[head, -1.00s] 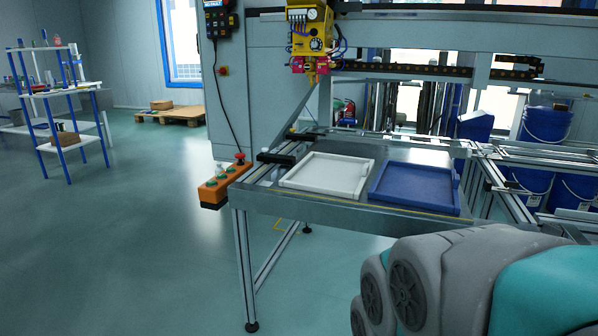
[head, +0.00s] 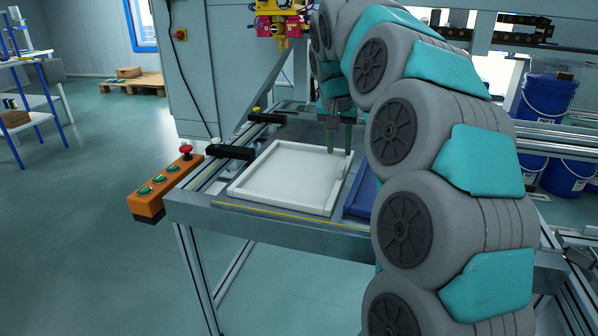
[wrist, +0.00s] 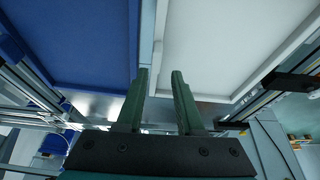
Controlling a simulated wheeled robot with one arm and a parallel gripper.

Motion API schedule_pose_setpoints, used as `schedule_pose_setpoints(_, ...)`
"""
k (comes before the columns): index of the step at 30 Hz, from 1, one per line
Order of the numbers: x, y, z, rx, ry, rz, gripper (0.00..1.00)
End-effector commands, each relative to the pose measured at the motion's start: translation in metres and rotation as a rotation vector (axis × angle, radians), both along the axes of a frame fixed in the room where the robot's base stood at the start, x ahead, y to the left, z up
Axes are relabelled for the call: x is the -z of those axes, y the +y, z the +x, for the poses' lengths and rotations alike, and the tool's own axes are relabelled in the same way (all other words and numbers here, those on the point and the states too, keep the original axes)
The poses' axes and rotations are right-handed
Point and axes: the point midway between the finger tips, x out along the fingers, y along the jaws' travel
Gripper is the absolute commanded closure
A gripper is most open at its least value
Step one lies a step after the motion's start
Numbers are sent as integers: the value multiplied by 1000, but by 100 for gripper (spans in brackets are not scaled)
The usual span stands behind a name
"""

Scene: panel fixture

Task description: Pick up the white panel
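The white panel (head: 285,172), a shallow tray with a raised rim, lies flat on the metal table. My gripper (head: 341,150) points down at its right rim. In the wrist view, the fingers (wrist: 160,76) are apart. The white panel's rim runs up the picture between the fingertips, and its floor (wrist: 215,45) is to the right. Nothing is seen held, and I cannot tell whether a finger touches the rim. The blue panel (head: 360,194) lies just right of the white one, mostly hidden by my arm; it also shows in the wrist view (wrist: 75,40).
Black clamps (head: 231,152) stand at the white panel's left side. An orange button box (head: 165,187) is on the table's left corner. A yellow and pink machine head (head: 281,22) hangs behind the table. Blue buckets (head: 545,105) stand at the back right.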

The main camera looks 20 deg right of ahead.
Motion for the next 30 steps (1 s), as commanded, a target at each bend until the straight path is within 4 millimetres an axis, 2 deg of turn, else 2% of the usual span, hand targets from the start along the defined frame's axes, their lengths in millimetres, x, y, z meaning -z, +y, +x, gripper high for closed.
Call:
schedule_pose_setpoints(4,2,-9,9,29,-11,-1,64)
schedule_pose_setpoints(14,27,-15,15,30,-11,-1,64)
schedule_pose_setpoints(24,68,-24,23,28,-11,-1,64)
schedule_pose_setpoints(30,72,-25,25,28,-14,-1,64)
